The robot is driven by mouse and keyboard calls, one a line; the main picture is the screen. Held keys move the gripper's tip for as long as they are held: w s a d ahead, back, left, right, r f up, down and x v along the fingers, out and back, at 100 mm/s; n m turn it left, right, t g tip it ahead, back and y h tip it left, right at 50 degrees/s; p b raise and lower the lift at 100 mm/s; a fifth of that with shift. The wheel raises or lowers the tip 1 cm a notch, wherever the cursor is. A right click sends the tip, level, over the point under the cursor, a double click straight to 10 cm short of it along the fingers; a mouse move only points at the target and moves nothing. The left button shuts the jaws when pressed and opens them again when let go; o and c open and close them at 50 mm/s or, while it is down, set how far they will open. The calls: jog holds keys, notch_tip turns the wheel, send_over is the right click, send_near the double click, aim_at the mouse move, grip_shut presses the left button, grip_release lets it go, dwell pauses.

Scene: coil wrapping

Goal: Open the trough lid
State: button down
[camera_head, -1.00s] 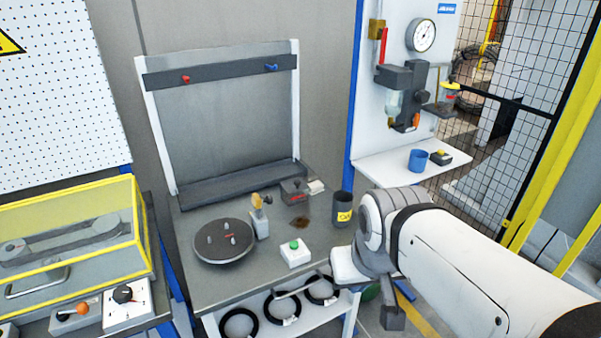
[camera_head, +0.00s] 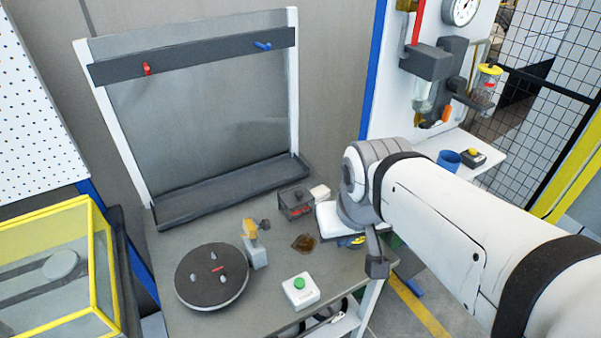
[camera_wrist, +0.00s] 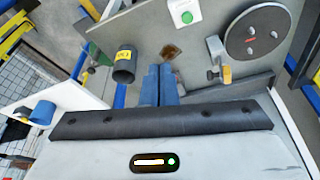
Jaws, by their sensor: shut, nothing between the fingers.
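A small dark box (camera_head: 296,203) with a red mark and a knob on top stands at the back right of the bench. A long dark trough-like ledge (camera_head: 235,190) runs along the foot of the grey backboard. I cannot tell for sure which part is the trough lid; neither shows a raised lid. In the wrist view my gripper (camera_wrist: 160,72) is shut and empty, its blue fingers together over the bench. They are beside the dark cup (camera_wrist: 124,66) with a yellow label, apart from it. In the head view my arm hides the fingers and most of the cup.
A round turntable with pegs (camera_head: 212,277), a small clamp post (camera_head: 254,246) and a green-button box (camera_head: 300,291) stand on the bench. A brown stain (camera_head: 304,243) lies between them. A yellow-framed clear cover (camera_head: 55,270) is at left. A blue cup (camera_head: 448,160) sits on the right shelf.

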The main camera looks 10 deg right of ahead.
jog(key=shift+s+a, duration=0.1)
jog(key=w+a+f+m+g+y+b, duration=0.1)
jog(key=w+a+f+m+y+b, duration=0.1)
jog(key=a+f+m+y, duration=0.25)
jog(key=m+t+b, duration=0.5)
jog(key=m+t, duration=0.4)
jog(key=m, duration=1.5)
send_near(302, 199)
jog(key=shift+y, duration=0.35)
jog(key=p+x, duration=0.1)
jog(key=x, duration=0.4)
jog(key=shift+w+d+f, duration=0.1)
jog(key=shift+w+f, duration=0.1)
jog(key=shift+f, duration=0.05)
